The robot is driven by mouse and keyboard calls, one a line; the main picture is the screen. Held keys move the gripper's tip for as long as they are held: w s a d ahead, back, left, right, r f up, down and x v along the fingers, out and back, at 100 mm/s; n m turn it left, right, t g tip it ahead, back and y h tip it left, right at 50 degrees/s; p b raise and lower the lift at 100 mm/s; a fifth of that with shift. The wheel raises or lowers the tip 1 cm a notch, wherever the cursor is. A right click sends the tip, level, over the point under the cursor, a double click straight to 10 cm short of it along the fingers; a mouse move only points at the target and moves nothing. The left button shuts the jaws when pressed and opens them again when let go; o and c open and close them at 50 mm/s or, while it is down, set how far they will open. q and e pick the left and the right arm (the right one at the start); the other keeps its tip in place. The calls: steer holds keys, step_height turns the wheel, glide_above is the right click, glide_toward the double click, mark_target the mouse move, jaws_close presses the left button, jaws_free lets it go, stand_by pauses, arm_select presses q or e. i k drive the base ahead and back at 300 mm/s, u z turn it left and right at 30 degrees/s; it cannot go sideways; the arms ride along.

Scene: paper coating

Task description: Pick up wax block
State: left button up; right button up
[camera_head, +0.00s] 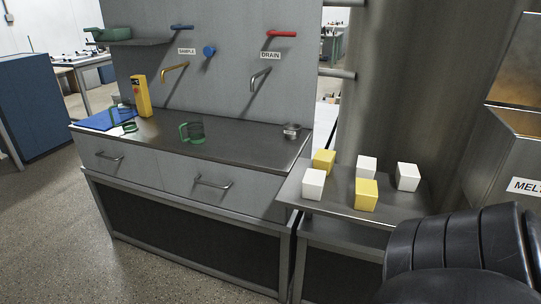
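Several wax-like blocks sit on a small metal side table (341,207) at the right. Two are yellow: a front yellow block (367,195) and a back yellow block (324,161). Three are white: a left white block (313,184), a middle white block (366,167) and a right white block (407,176). They stand apart or partly overlap in this view. A black part of my own arm fills the lower right corner, close to the table's right end. Neither gripper's fingers are in view.
A large metal cylinder (396,80) stands behind the blocks. A box labelled MELT (511,160) is at right.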

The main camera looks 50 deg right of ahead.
mark_target(313, 180)
steer(key=z, duration=0.5)
steer(key=i, duration=1.15)
steer(key=z, duration=0.95)
